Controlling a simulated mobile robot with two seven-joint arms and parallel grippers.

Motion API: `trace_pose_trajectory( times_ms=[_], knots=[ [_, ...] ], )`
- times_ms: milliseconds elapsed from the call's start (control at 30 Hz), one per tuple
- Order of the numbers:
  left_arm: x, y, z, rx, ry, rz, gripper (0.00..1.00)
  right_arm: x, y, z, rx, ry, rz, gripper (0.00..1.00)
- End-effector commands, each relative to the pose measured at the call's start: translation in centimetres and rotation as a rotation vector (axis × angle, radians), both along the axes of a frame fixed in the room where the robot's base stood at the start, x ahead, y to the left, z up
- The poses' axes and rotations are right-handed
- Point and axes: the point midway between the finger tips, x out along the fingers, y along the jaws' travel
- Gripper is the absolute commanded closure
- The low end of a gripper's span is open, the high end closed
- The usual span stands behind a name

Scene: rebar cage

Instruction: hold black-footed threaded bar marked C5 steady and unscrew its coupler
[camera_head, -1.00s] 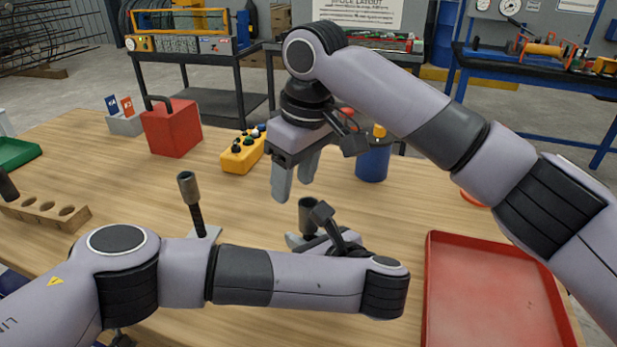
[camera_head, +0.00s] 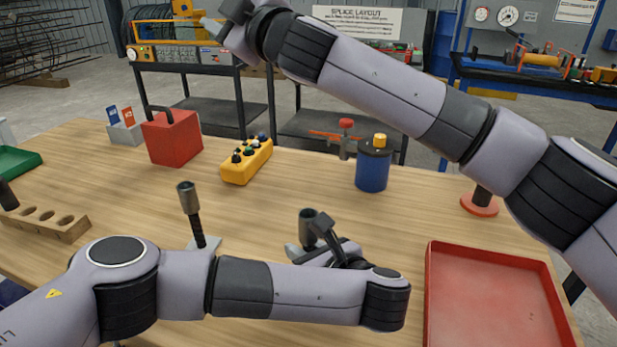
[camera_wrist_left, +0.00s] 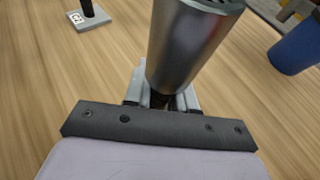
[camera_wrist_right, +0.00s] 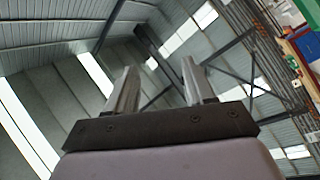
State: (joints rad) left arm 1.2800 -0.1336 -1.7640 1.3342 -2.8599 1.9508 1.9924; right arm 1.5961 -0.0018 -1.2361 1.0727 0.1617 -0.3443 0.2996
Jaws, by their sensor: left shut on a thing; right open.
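A grey metal coupler (camera_head: 308,224) stands upright in front of me, and it fills the top of the left wrist view (camera_wrist_left: 187,45). My left gripper (camera_wrist_left: 160,98) is shut on the bar just below this coupler. The bar is mostly hidden by the coupler and fingers, and no C5 mark or foot colour shows. A second dark threaded bar (camera_head: 196,228) with a coupler (camera_head: 188,197) stands on a grey plate to the left. My right gripper (camera_wrist_right: 158,85) is open and empty, raised high and pointing up at the roof, well away from the held coupler.
A red tray (camera_head: 490,252) lies at the right, empty. A wooden holed block (camera_head: 48,224) is at the left. A red box (camera_head: 172,137), yellow button box (camera_head: 246,160) and blue pot (camera_head: 372,170) stand farther back. The table between them and the held coupler is clear.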

Motion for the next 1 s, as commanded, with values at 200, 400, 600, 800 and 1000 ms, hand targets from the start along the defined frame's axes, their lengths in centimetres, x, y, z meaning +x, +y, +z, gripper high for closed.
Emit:
trace_pose_trajectory(
  times_ms=[200,400,600,800,1000],
  knots=[
    [0.1,0.0,0.1,0.001,-0.002,0.001,1.00,-4.7,3.3,2.2,-0.115,-0.297,0.230,0.47],
    [0.1,0.0,0.1,0.000,-0.002,0.002,1.00,-9.5,5.8,1.1,-0.288,-0.514,0.460,0.47],
    [0.1,0.0,0.1,0.000,-0.002,0.002,1.00,-13.6,6.8,-2.8,-0.520,-0.667,0.696,0.47],
    [0.1,0.0,0.1,0.000,-0.002,0.002,1.00,-16.1,5.8,-8.3,-0.807,-0.744,0.922,0.47],
    [0.1,0.0,0.1,0.000,-0.002,0.002,1.00,-16.9,2.5,-13.9,-1.138,-0.734,1.122,0.47]
  ],
)
